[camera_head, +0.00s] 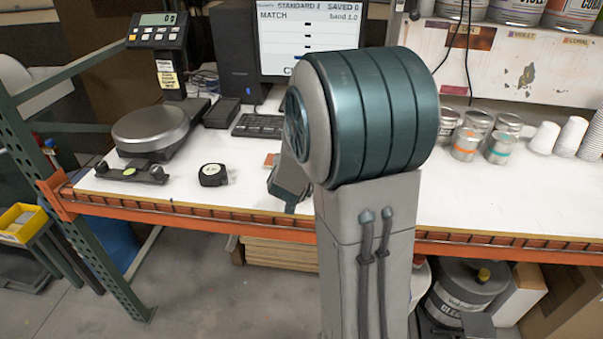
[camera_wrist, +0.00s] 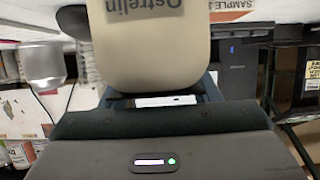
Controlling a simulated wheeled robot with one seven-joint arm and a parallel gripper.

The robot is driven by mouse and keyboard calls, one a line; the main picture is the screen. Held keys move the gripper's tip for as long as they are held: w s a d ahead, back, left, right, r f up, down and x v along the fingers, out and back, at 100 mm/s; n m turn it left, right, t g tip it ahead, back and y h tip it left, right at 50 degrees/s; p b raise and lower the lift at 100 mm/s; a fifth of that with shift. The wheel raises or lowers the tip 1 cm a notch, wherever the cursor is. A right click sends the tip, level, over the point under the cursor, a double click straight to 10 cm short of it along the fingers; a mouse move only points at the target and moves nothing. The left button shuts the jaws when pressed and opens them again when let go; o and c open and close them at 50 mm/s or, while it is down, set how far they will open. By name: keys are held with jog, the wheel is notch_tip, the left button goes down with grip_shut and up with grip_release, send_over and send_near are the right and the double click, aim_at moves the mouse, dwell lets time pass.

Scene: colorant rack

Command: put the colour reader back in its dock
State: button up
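In the wrist view, a cream, rounded body with a grey label reading "Ostrelin" (camera_wrist: 150,50), the lettering upside down in the picture, fills the upper middle, close in front of my gripper. It appears to be the colour reader. The dark palm of my gripper with a small lit strip lies across the bottom. The fingertips are hidden, so I cannot tell whether they grip the cream body. I cannot make out the dock for certain.
Small cans (camera_head: 466,143) and paper cups (camera_head: 545,138) stand right.

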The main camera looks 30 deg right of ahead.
jog(key=shift+c, duration=1.3)
jog(key=shift+r, duration=0.15)
